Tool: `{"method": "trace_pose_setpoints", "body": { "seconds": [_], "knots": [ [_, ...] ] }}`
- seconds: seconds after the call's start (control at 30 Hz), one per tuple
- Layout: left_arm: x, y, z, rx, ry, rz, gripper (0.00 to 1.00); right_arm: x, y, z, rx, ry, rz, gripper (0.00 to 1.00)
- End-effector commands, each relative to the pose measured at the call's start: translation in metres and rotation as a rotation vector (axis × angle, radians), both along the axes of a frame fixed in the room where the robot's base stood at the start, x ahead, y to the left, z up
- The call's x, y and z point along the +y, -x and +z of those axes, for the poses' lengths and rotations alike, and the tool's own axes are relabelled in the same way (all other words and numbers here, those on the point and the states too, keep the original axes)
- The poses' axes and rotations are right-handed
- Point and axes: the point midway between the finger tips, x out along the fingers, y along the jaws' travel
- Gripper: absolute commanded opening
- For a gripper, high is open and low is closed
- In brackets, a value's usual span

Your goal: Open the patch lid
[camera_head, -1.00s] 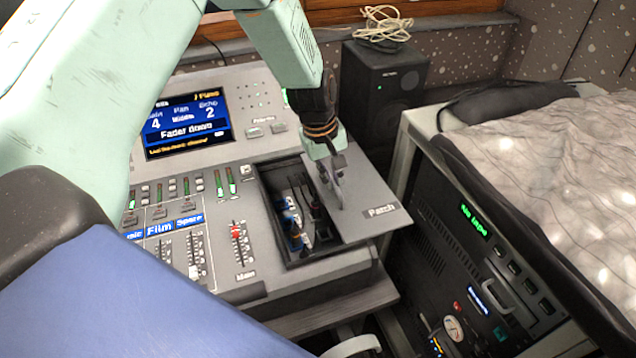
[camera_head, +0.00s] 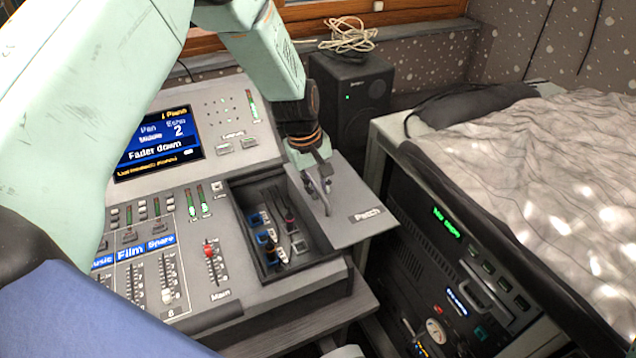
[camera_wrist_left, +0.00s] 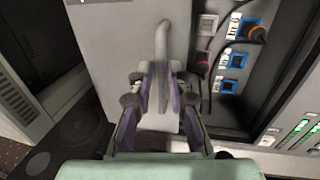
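The patch lid (camera_head: 351,224) is a flat grey panel labelled "Patch". It sits to the right of the open recess (camera_head: 240,197), with its right part overhanging the console's edge. The recess shows blue sockets and plugs. My left gripper (camera_head: 319,188) is over the lid at its thin upright handle (camera_head: 327,207). In the left wrist view, the two fingers of the gripper (camera_wrist_left: 161,86) stand close on either side of the handle (camera_wrist_left: 163,45), and the lid (camera_wrist_left: 115,45) lies beneath. Any small gap at the handle is hard to see. My right gripper is not in view.
The console (camera_head: 195,292) has faders and a screen (camera_head: 160,143) reading "Fader down". A black speaker (camera_head: 352,92) with a coiled cable (camera_head: 349,36) stands behind. A black equipment rack (camera_head: 428,255) and a cloth-covered surface (camera_head: 540,170) lie to the right.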

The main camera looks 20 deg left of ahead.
Motion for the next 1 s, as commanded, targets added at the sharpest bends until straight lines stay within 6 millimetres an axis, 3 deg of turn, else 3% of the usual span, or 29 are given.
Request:
{"method": "trace_pose_setpoints", "body": {
  "seconds": [0.13, 0.5, 1.0],
  "knots": [
    [0.000, -0.002, 0.001, -0.004, 0.000, 0.000, 0.33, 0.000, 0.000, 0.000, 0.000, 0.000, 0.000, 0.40],
    [0.001, -0.003, 0.007, -0.009, -0.001, 0.000, 0.33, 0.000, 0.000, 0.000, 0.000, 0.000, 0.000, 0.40],
    [0.013, 0.011, 0.097, -0.011, 0.000, 0.001, 0.33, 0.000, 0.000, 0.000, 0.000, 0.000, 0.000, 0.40]
  ]
}}
